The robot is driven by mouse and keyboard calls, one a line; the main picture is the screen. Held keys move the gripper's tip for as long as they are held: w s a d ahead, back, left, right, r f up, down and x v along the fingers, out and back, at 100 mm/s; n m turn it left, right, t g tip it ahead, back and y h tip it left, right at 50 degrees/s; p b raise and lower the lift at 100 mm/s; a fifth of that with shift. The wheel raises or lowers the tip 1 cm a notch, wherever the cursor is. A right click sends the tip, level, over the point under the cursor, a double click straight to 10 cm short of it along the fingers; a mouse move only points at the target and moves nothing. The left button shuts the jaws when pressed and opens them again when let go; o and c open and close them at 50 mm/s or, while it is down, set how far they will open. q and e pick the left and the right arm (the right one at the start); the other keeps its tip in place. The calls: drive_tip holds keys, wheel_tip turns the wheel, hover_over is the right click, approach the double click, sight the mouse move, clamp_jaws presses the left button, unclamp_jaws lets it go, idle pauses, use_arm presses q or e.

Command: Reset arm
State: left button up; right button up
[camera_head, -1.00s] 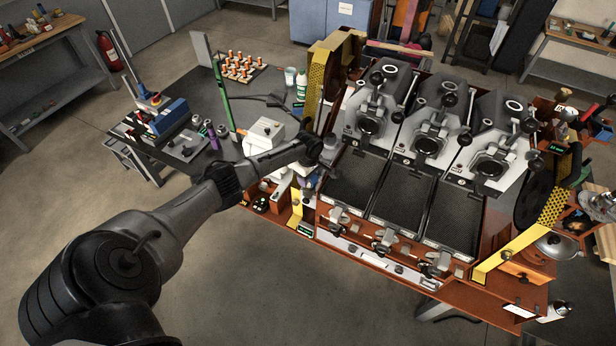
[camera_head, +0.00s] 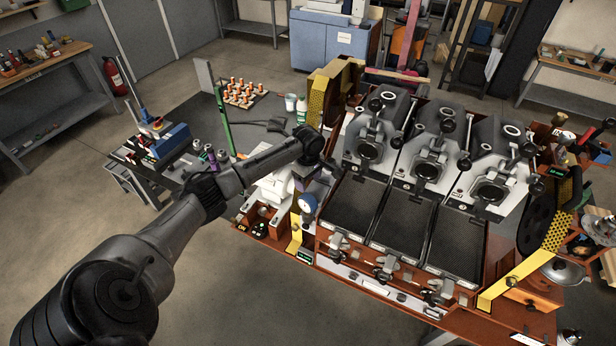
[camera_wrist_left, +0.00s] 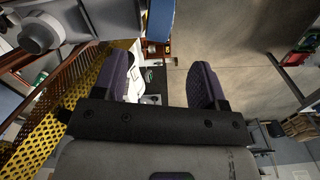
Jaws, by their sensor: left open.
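My left arm reaches in from the left, and its left gripper (camera_head: 300,184) hangs over the left end of the sample roaster (camera_head: 346,243). In the left wrist view the two dark padded fingers (camera_wrist_left: 160,85) are spread wide with nothing between them. A yellow perforated guard (camera_wrist_left: 35,105) shows left of the fingers there. In the head view the gripper is partly hidden by my wrist. My right gripper is not in view.
A round gauge (camera_head: 307,203) stands just below the gripper. Roaster drums, trays and levers lie to the right. The dark side table (camera_head: 250,108) at left holds a green upright (camera_head: 222,118), bottles and a rack of orange-topped pieces (camera_head: 240,92). Open floor lies at lower left.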

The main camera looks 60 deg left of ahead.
use_arm(q)
drive_tip(key=shift+r, duration=1)
